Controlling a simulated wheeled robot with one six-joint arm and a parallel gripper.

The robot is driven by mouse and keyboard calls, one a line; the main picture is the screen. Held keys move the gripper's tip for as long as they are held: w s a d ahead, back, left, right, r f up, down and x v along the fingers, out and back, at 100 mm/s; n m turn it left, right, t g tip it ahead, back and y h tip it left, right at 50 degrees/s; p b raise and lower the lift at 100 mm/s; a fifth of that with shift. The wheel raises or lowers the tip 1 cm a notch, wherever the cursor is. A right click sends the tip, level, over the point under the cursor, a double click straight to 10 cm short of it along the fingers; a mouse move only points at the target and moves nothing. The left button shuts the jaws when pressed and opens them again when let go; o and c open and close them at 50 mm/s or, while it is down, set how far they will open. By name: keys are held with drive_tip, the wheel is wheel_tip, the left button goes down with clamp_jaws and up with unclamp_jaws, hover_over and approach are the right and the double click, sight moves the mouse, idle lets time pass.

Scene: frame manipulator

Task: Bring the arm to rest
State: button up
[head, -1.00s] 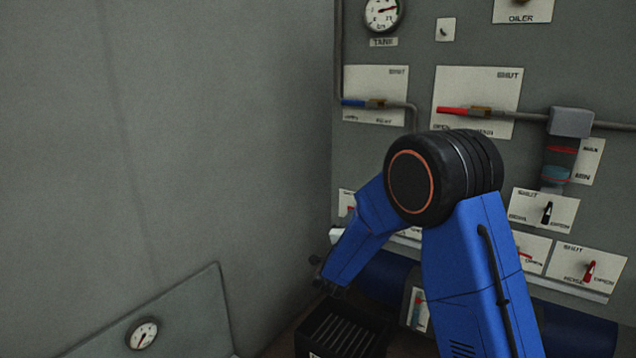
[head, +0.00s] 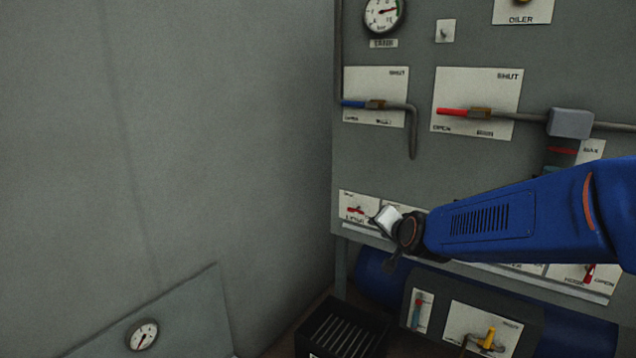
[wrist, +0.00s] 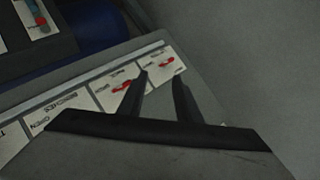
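My gripper (wrist: 161,78) shows in the wrist view with its two dark fingers apart and nothing held between them. Behind the fingers are white labelled plates with red levers (wrist: 122,86). In the head view my blue arm reaches in from the right edge, roughly level. Its dark wrist end is in front of the panel's lower left part, near a plate with a red lever (head: 355,210). The fingertips are hard to make out in the head view, and the arm hides several of the lower plates.
The grey panel (head: 455,170) carries a blue-handled valve (head: 354,104), a red-handled valve (head: 453,112) and a gauge (head: 382,13). Below are a blue tank (head: 377,278), a black slotted box (head: 342,330) and a yellow-handled valve (head: 489,338). Open space lies before the left wall.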

drive_tip(key=s+d+f+n+g, duration=0.2)
drive_tip(key=s+d, duration=0.2)
drive_tip(key=s, duration=0.8)
drive_tip(key=s+d+f+n+g+h, duration=0.1)
drive_tip(key=s+d+f+n+g, duration=0.1)
drive_tip(key=s, duration=1.1)
drive_tip(key=s+d+f+n+g+h, duration=0.1)
drive_tip(key=s+d+f+n+g, duration=0.1)
drive_tip(key=s, duration=1)
drive_tip(key=d+n+g, duration=0.1)
drive_tip(key=d+g, duration=0.1)
drive_tip(key=d, duration=0.1)
drive_tip(key=shift+s+d+f+n, duration=0.2)
drive_tip(key=shift+d+f+n, duration=0.15)
drive_tip(key=shift+d+n, duration=0.05)
